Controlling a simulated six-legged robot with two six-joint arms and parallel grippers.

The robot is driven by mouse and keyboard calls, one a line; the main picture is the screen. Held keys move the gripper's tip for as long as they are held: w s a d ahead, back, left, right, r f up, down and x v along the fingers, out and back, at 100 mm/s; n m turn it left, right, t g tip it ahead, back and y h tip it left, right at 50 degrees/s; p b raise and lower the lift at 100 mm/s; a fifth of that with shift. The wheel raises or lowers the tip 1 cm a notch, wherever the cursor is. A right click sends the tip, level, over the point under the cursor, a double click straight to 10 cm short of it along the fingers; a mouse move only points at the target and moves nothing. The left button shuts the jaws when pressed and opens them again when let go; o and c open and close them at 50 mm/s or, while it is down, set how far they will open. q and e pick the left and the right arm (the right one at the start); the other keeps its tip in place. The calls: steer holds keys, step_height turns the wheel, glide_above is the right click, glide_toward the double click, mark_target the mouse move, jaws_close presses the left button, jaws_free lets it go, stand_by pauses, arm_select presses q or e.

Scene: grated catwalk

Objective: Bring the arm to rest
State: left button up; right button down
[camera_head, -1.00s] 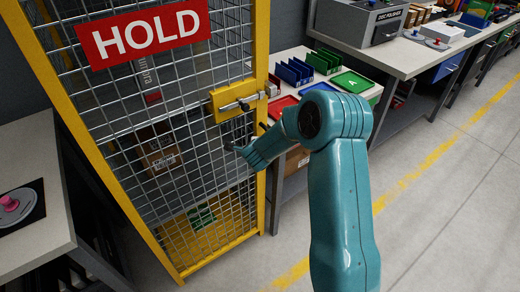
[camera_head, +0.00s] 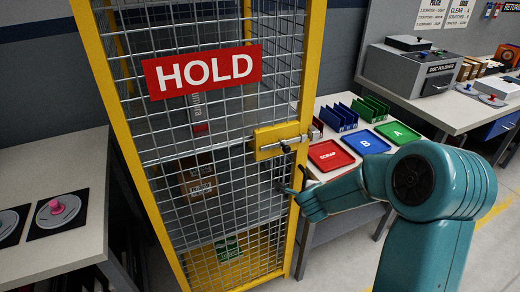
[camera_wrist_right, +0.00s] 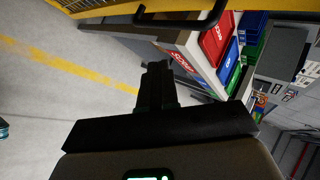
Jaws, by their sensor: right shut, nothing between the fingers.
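My right arm, teal, comes in from the lower right in the head view. Its right gripper (camera_head: 281,187) is in front of the yellow-framed cage door, just below the yellow latch plate (camera_head: 280,141). In the right wrist view the dark fingers of my right gripper (camera_wrist_right: 157,70) are together with nothing between them. A black handle (camera_wrist_right: 183,22) crosses the top of that view, apart from the fingers. Whether the gripper touches the mesh in the head view, I cannot tell. My left gripper is not in view.
The mesh cage (camera_head: 215,130) bears a red HOLD sign (camera_head: 203,72) and has a cardboard box (camera_head: 198,180) inside. Red SCRAP (camera_head: 331,155), blue B (camera_head: 366,142) and green A (camera_head: 398,133) trays lie on a table to the right. A left bench (camera_head: 50,180) holds a pink-knobbed disc (camera_head: 57,209).

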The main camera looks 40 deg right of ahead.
steer(key=s+a+f+n+g+y, duration=0.1)
steer(key=s+a+f+n+y, duration=0.2)
steer(key=a+f+n, duration=0.4)
steer(key=s+a+f+n+g+y, duration=0.2)
steer(key=s+a+f+n+y, duration=0.2)
steer(key=a, duration=1.3)
steer(key=s+a+f+n+g+y, duration=0.2)
steer(key=s+a+f+n+y, duration=0.2)
steer(key=s+a+f+n, duration=0.3)
steer(key=a+f+n+p, duration=0.1)
steer(key=a+f+n, duration=0.3)
steer(key=a+n, duration=0.2)
steer(key=shift+f+n, duration=0.15)
steer(key=shift+n, duration=0.95)
